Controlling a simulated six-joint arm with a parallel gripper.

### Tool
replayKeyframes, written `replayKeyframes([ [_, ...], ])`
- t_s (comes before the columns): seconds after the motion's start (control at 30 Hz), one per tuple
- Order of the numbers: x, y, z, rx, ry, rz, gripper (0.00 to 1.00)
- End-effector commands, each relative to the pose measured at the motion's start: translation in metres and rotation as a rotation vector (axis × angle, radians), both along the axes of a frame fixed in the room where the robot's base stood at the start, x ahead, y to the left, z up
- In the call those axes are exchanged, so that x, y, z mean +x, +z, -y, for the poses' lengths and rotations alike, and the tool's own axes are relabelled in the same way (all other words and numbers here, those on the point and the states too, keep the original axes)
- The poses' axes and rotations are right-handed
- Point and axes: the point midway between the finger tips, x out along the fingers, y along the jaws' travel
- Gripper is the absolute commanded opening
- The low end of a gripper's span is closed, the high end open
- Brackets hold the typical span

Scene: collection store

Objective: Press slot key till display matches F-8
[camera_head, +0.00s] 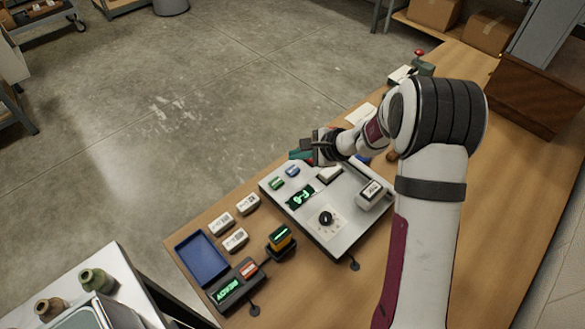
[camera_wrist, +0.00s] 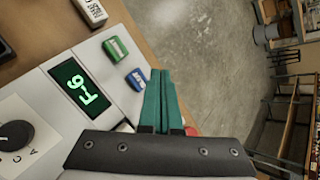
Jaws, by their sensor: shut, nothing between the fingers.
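The grey-white console (camera_head: 350,222) lies on the wooden bench. Its dark display (camera_head: 300,196) glows green, and it also shows in the wrist view (camera_wrist: 80,87). It reads F, a dash and a digit that looks like 6 or 9; the rotated view leaves this unsure. A green key (camera_wrist: 115,49) and a blue key (camera_wrist: 136,79) sit beside the display; their lettering is too small to read. My gripper (camera_wrist: 159,74) has teal fingers, shut and empty, over the console's edge beside the blue key. A red piece (camera_wrist: 191,131) shows partly behind the gripper. Contact with any key cannot be told.
A black dial (camera_head: 325,218) and a labelled white block (camera_head: 371,191) are on the console.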

Motion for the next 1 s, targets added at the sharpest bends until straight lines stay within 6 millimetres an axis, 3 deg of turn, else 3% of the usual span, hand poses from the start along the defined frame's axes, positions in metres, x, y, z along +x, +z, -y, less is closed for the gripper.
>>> replayKeyframes([
  [0.3,0.000,-0.025,0.000,0.000,0.001,0.001,0.00],
  [1.0,0.000,-0.026,0.000,0.000,0.001,0.002,0.00],
])
